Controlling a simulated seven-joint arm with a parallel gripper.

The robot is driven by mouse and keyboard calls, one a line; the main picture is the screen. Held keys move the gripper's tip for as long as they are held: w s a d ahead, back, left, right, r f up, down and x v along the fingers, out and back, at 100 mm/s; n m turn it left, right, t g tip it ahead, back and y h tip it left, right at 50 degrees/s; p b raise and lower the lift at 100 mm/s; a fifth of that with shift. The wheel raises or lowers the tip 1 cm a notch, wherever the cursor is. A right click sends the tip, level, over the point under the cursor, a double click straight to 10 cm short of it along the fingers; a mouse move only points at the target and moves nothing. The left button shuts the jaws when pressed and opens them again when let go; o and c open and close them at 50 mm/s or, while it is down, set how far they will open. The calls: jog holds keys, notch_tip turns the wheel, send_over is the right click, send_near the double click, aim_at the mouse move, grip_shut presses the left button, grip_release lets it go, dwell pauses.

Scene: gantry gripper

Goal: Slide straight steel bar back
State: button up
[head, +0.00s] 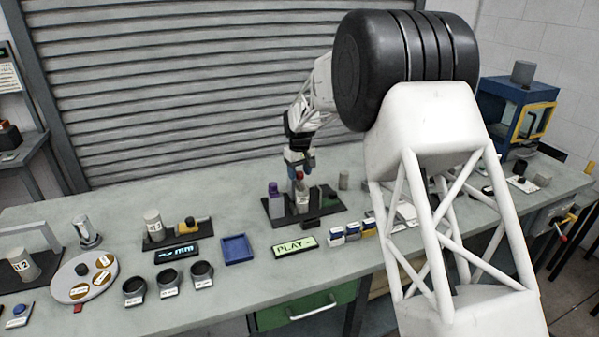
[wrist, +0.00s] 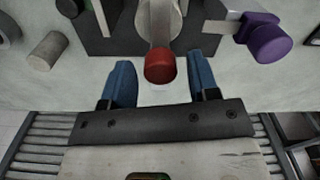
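My gripper (head: 300,163) hangs over the dark base plate (head: 270,212) on the bench. In the wrist view its two blue fingers (wrist: 160,72) are spread apart. A red knob (wrist: 160,65) shows between them, with a gap on either side; it also shows in the head view (head: 299,176). The red knob sits at the end of a pale grey rounded part (wrist: 158,22). A purple knob (wrist: 268,42) stands beside it, with a bright metal piece (wrist: 222,27) next to it. I cannot tell surely which metal part is the straight steel bar.
A grey cylinder (head: 344,181) stands right of the plate and a green part (head: 329,197) is on its right side. A display reading PLAY (head: 295,247), a blue tray (head: 237,248) and small boxes (head: 353,232) lie in front. A slatted shutter (head: 190,90) rises behind.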

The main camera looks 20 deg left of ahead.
grip_shut()
jog(key=shift+w+a, duration=3.15)
jog(key=shift+r, duration=0.1)
jog(key=shift+o, duration=0.7)
grip_release()
notch_tip(320, 180, up, 8)
jog(key=shift+d, duration=0.1)
